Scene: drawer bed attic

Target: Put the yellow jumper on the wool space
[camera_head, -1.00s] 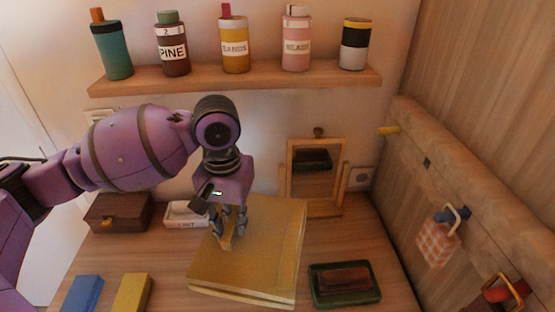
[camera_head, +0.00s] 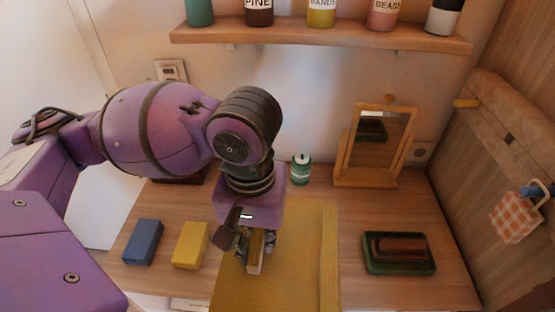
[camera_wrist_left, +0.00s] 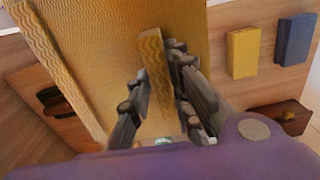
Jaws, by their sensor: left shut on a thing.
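The yellow jumper (camera_head: 305,265) is a flat, folded, ribbed yellow slab in front of me, and its near end runs out of the head view. In the left wrist view the jumper (camera_wrist_left: 95,50) fills the upper left. My left gripper (camera_head: 257,252) points down and is shut on a raised strip of the jumper. The strip shows between the fingers in the left wrist view (camera_wrist_left: 156,75). I cannot tell whether the jumper touches the desk. My right gripper is out of view. I cannot make out a marked wool space.
A blue block (camera_head: 143,242) and a yellow block (camera_head: 190,244) lie left on the wooden desk (camera_head: 375,212). A green tray (camera_head: 399,266) with a brown item lies right. A green tin (camera_head: 300,168) and a mirror (camera_head: 372,145) stand behind. A bottle shelf (camera_head: 330,40) hangs above.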

